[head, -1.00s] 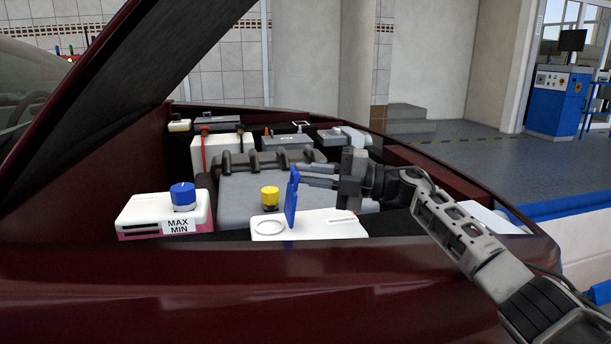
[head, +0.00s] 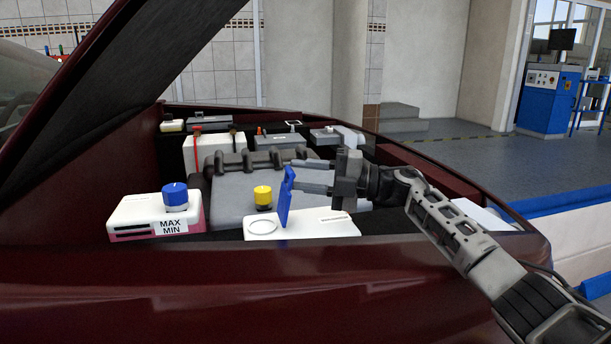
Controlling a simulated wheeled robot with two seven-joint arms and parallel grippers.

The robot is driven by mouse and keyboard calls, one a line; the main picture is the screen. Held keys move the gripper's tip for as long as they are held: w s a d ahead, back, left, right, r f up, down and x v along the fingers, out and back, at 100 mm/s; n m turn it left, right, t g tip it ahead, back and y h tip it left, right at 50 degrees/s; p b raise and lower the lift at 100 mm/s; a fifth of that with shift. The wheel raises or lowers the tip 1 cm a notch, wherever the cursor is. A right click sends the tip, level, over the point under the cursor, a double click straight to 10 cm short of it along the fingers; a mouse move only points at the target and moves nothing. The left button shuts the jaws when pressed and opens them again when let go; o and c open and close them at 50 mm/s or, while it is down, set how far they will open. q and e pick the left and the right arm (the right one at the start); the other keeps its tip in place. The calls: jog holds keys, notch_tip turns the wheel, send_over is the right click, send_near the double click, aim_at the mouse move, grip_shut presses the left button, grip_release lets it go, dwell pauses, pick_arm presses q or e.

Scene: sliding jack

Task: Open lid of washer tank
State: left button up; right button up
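The washer tank (head: 325,222) is a white tank at the front of the engine bay in the head view. Its blue lid (head: 286,203) stands roughly upright on edge, and the round filler opening (head: 262,227) shows uncovered to the left of it. My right gripper (head: 300,175) is to the right of the lid, above the tank, with its fingers pointing left and spread apart. The fingertips are close to the lid's upper part; I cannot tell whether they touch it. Nothing shows between the fingers. My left gripper is not in view.
A white and pink tank (head: 155,216) with a blue cap stands to the left. A yellow cap (head: 263,197) is just behind the washer tank. The grey engine cover (head: 230,190) and battery (head: 212,152) lie behind. The raised hood (head: 130,70) slopes overhead at left.

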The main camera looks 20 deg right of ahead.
jog(key=v, duration=1.6)
jog(key=shift+p, duration=0.3)
jog(key=shift+f, duration=0.1)
